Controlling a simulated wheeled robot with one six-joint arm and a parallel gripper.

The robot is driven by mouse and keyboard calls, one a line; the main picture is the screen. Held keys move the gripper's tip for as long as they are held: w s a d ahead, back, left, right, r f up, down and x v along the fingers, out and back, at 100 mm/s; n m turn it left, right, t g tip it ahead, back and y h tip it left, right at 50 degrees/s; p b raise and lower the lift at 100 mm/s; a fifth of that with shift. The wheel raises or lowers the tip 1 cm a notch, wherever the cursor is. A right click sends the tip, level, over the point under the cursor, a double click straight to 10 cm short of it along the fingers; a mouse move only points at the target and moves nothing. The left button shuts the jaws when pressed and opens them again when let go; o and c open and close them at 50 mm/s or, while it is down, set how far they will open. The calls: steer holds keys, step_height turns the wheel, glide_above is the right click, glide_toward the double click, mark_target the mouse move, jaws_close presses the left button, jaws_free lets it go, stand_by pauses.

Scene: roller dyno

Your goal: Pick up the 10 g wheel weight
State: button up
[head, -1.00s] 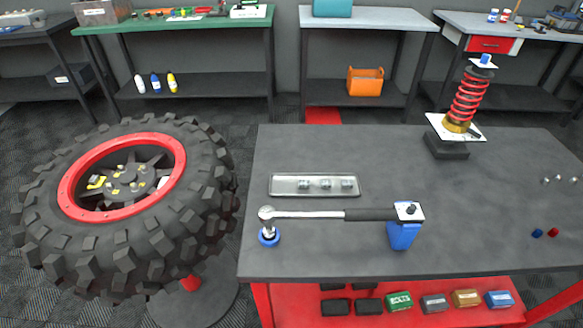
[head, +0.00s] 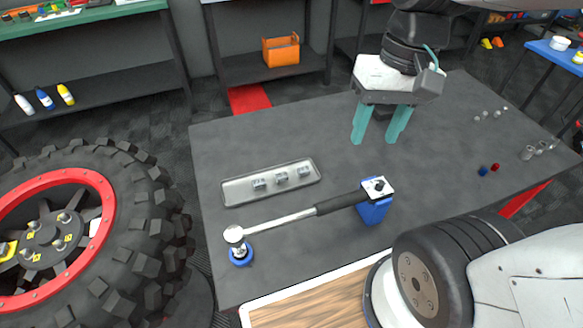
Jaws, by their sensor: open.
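My gripper (head: 380,128) hangs over the back part of the dark workbench (head: 290,145), its two teal fingers apart with nothing between them. A metal tray (head: 240,195) to its lower left holds several small silvery pieces (head: 282,178). More small pale pieces (head: 486,115) lie on the bench to the gripper's right, apart from it. I see no readable marking, so I cannot tell which piece, if any, is the 10 g wheel weight.
A torque wrench (head: 290,217) lies across a blue round stand (head: 241,256) and a blue block (head: 372,210). A tyre with red rim (head: 100,225) stands left. Bench between tray and gripper is bare.

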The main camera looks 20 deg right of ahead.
steer(key=w+a+f+m+g+y, duration=0.1)
steer(key=w+f+m+g+y, duration=0.1)
steer(key=w+f+m+y, duration=0.25)
steer(key=m+t+y, duration=0.2)
steer(key=m+y, duration=0.5)
steer(key=m, duration=0.4)
glide_toward(302, 169)
steer(key=shift+s+a+f, duration=0.15)
steer(key=shift+s+a, duration=0.15)
steer(key=shift+s, duration=0.1)
steer(key=shift+a+f+m+y, duration=0.2)
steer(key=shift+a+m+y, duration=0.05)
steer(key=x, duration=0.7)
steer(key=shift+w+a+f, duration=0.1)
steer(key=shift+w+f, duration=0.05)
steer(key=shift+w, duration=0.15)
steer(key=shift+c, duration=0.3)
jaws_close()
